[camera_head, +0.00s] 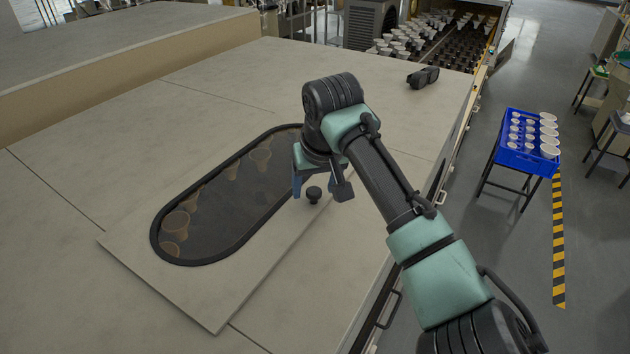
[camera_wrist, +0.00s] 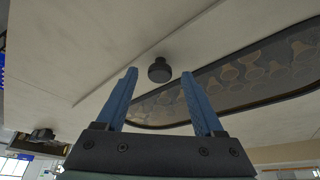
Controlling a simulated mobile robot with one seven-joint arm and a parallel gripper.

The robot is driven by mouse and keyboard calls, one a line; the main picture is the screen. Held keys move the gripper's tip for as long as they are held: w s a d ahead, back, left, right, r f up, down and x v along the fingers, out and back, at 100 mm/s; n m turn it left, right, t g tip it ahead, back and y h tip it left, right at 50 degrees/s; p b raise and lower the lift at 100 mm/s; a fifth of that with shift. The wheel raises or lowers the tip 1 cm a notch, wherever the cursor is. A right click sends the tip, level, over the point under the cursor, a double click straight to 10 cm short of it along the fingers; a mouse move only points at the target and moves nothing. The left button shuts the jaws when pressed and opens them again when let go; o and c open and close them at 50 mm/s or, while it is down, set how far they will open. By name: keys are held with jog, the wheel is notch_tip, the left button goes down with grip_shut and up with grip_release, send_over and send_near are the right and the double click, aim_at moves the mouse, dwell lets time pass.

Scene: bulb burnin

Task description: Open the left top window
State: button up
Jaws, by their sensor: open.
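The top window (camera_head: 215,210) is a long, rounded dark pane in a beige panel (camera_head: 215,305) on the top of the large machine. Bulb-shaped pieces show through the pane. A black knob (camera_head: 314,194) stands on the panel to the right of the pane. My gripper (camera_head: 305,185) is just above the panel, beside the knob. In the wrist view the knob (camera_wrist: 160,70) lies just beyond and between the tips of my two blue fingers (camera_wrist: 158,85), which are apart and empty. The window (camera_wrist: 240,75) shows on the right there.
A small black object (camera_head: 423,77) lies on the machine top at the far right. Handles (camera_head: 388,309) line the machine's front side. A blue crate (camera_head: 528,143) with white cups stands on a stand on the floor to the right. A raised beige block (camera_head: 120,55) is at the upper left.

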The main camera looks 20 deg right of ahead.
jog(key=shift+w+f, duration=0.1)
jog(key=shift+f, duration=0.15)
grip_shut()
jog(key=shift+r, duration=0.15)
dwell(1.2)
